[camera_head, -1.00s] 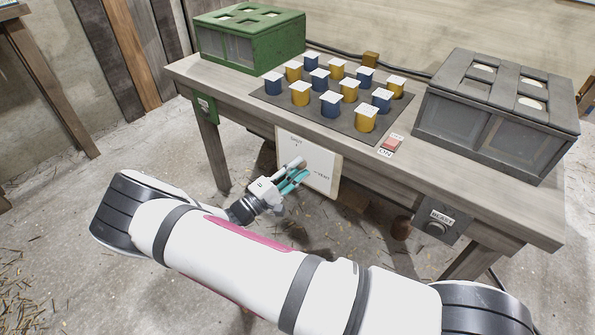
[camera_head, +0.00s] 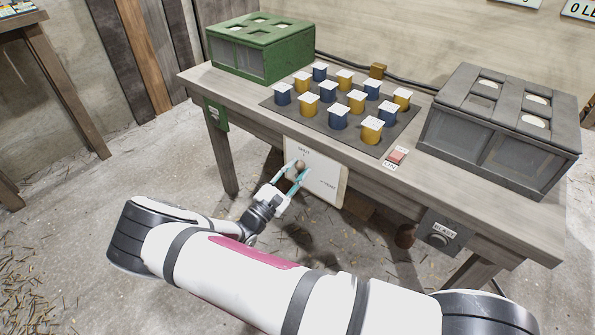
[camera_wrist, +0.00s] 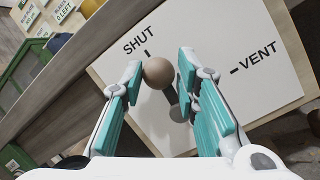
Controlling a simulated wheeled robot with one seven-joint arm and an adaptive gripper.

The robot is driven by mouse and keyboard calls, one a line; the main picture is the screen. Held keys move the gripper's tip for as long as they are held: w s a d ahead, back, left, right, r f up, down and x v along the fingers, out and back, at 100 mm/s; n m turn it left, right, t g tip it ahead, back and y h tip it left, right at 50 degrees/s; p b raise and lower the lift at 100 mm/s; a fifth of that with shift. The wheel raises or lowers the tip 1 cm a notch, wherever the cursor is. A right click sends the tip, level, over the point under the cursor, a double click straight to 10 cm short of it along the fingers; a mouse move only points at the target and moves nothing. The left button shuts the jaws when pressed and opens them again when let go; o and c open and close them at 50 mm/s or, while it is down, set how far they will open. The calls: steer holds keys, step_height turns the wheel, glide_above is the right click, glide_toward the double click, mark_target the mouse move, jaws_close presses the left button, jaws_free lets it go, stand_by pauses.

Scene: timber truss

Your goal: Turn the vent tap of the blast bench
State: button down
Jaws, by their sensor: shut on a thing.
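The vent tap (camera_wrist: 158,73) is a small lever with a round brown knob, on a white board (camera_wrist: 240,35) marked SHUT and VENT. The board hangs below the front edge of the blast bench (camera_head: 250,117). In the wrist view the lever runs from its grey pivot up to the knob, which lies close to the SHUT mark. My gripper (camera_head: 291,178) reaches to the board with one teal-padded finger on each side of the knob, shut on the tap. The exact contact of the pads is hard to see. The tap (camera_head: 300,166) looks small in the head view.
On the bench stand a green box (camera_head: 236,64), a grey box (camera_head: 462,146) and several blue and yellow blocks on a dark mat (camera_head: 283,112). A red ON switch (camera_head: 397,156) sits near the front edge. A BLAST button (camera_head: 438,240) is below, right.

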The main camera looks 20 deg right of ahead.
steer(key=shift+w+a+n+t+y, duration=0.3)
steer(key=shift+w+n, duration=0.05)
steer(key=shift+n, duration=0.05)
steer(key=c, duration=1.2)
jaws_free()
steer(key=shift+f, duration=0.1)
steer(key=shift+d, duration=0.1)
steer(key=shift+s, duration=0.1)
steer(key=v, duration=1.2)
